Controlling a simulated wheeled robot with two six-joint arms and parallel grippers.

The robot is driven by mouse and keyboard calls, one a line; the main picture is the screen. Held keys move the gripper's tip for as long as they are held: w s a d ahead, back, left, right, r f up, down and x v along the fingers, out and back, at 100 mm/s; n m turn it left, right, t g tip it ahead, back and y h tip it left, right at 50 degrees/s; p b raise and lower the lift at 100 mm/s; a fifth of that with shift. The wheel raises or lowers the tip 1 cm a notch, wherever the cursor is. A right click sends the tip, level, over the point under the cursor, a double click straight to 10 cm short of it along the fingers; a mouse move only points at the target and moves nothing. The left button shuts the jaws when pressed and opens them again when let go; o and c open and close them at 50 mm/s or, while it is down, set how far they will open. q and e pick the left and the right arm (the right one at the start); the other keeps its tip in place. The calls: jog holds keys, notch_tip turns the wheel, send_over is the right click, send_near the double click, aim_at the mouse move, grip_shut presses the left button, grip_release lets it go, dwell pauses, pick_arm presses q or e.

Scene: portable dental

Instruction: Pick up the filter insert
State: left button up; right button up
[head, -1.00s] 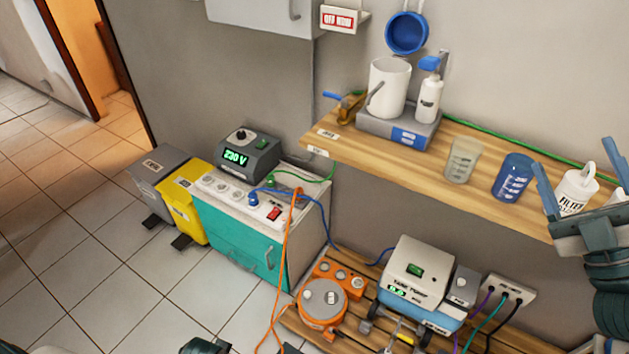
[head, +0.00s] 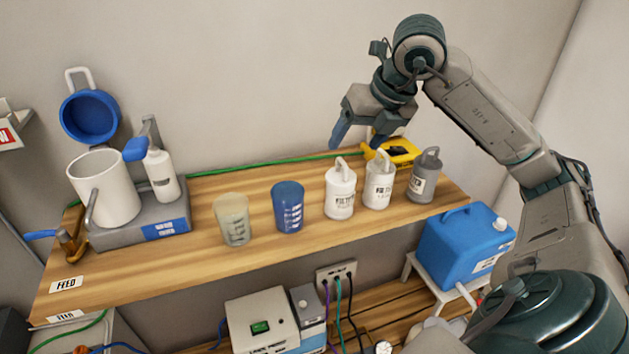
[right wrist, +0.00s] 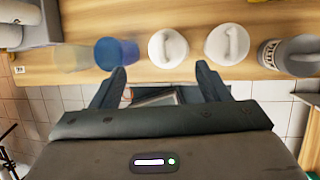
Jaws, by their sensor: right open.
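Two white filter inserts with loop handles stand upright side by side on the wooden shelf, the left one (head: 340,193) and the right one (head: 377,186). A grey one (head: 424,178) of similar shape stands to their right. The right wrist view shows the left white one (right wrist: 168,49), the right white one (right wrist: 227,45) and the grey one (right wrist: 291,56) near its top edge. My right gripper (head: 358,139) is open and empty, with fingers pointing down, apparently above the white inserts and touching none. It also shows in the right wrist view (right wrist: 160,74). My left gripper is out of view.
A clear beaker (head: 232,221) and a blue cup (head: 288,208) stand left of the inserts. A yellow device (head: 399,152) lies behind them. A white jug (head: 103,187) and bottle (head: 160,175) stand on the left. A blue canister (head: 465,243) sits below the shelf's right end.

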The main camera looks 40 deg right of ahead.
aim_at(341, 173)
jog(key=x, duration=0.6)
jog(key=d+p+x, duration=0.1)
jog(key=x, duration=0.2)
jog(key=shift+s+f, duration=0.1)
jog(key=shift+f, duration=0.45)
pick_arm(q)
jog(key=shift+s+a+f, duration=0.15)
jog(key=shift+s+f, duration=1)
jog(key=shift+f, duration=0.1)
pick_arm(e)
jog(key=shift+r, duration=0.1)
jog(key=c, duration=1.1)
